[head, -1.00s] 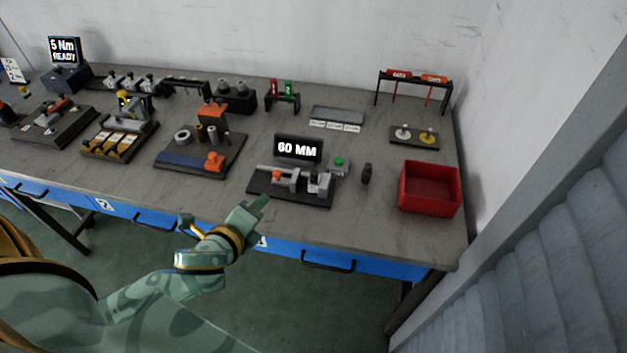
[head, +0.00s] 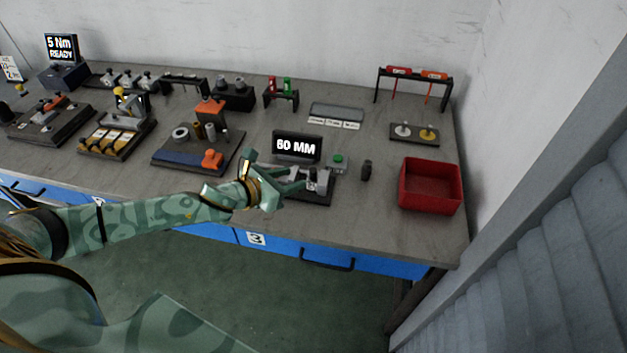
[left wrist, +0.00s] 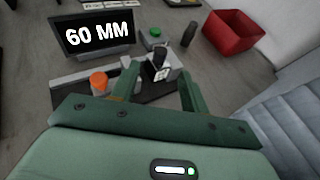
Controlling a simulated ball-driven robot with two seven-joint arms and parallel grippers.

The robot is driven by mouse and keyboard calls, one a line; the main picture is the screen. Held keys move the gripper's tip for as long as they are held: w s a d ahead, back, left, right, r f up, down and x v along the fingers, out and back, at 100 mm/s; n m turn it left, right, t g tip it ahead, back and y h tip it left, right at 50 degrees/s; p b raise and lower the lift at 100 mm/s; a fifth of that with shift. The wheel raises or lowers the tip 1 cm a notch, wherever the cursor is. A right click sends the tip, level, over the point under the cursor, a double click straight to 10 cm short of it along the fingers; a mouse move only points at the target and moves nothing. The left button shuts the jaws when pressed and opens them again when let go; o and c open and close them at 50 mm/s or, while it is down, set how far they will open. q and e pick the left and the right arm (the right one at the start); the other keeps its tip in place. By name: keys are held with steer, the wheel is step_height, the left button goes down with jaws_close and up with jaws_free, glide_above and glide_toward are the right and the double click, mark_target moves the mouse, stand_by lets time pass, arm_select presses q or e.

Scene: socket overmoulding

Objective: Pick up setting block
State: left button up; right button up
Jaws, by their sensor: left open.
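The gauge fixture (head: 318,200) with a dark base stands below the 60 MM display (head: 297,147). A grey metal block with a dark top (left wrist: 160,65) is on the fixture; it also shows in the head view (head: 320,181). I cannot tell for certain that it is the setting block. My left gripper (head: 298,180) is open and empty over the fixture. In the left wrist view its two fingers (left wrist: 157,78) appear on either side of the block, with no visible contact. The gripper hides the fixture's left part in the head view. My right gripper is not in view.
An orange knob (left wrist: 98,82) is left of the fingers. A green button box (head: 338,161) and a dark upright piece (head: 366,170) stand to the right. A red bin (head: 430,186) is farther right. The bench in front of the bin is clear.

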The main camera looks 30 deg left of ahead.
mark_target(311, 171)
arm_select(q)
steer(key=b+x, duration=0.1)
steer(key=x, duration=0.5)
steer(key=shift+w+d, duration=0.15)
steer(key=shift+w, duration=0.1)
jaws_close()
